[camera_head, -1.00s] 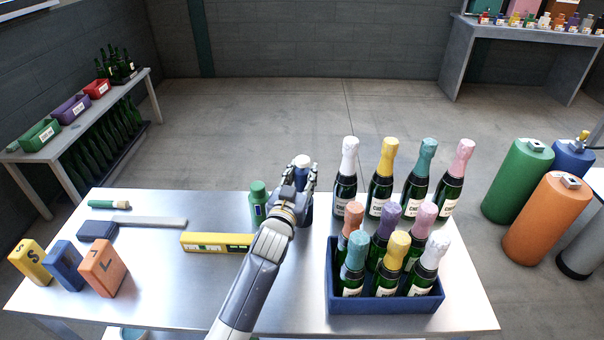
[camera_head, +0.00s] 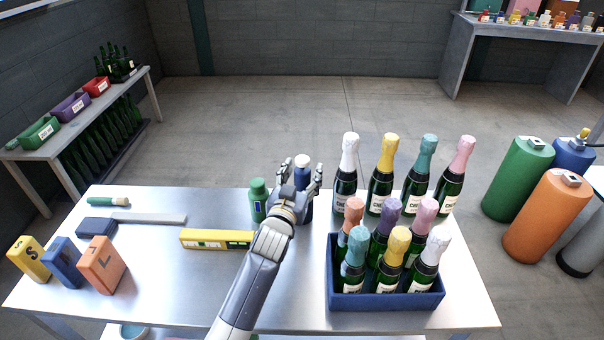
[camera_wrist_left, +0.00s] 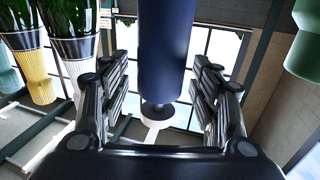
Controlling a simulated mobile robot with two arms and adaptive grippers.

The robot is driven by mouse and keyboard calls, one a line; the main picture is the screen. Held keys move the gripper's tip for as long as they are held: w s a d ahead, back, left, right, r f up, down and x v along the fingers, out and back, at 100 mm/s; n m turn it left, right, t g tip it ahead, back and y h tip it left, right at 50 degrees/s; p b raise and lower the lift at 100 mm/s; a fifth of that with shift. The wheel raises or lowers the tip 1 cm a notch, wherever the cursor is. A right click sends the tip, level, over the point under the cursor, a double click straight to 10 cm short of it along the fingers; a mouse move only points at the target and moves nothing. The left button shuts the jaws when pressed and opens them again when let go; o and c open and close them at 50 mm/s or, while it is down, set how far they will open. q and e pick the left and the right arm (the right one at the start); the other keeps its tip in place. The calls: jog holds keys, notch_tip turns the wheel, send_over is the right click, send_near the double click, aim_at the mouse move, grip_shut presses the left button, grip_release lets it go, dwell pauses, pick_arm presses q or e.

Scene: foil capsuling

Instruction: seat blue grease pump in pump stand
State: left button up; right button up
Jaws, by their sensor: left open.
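The blue grease pump (camera_head: 302,176) stands upright near the table's back edge, its white top showing in the head view. In the left wrist view the pump's dark blue body (camera_wrist_left: 167,45) shows between the fingers, with a dark collar and a white part below it in the picture. My left gripper (camera_head: 303,167) is open, its fingers on either side of the pump with gaps visible in the wrist view. The pump's lower part is hidden by my gripper. I cannot make out the pump stand. My right gripper is not in view.
A green bottle (camera_head: 258,200) stands close left of my gripper. A yellow level (camera_head: 216,239) lies nearer the front. Several foil-topped bottles and a blue crate (camera_head: 387,303) stand to the right. Upright blocks, including an orange one (camera_head: 102,265), stand at the left.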

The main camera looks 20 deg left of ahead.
pick_arm(q)
jog(key=shift+f, duration=0.15)
jog(key=shift+s, duration=0.15)
jog(key=s, duration=1.1)
jog(key=shift+s+d, duration=0.15)
jog(key=shift+s, duration=0.2)
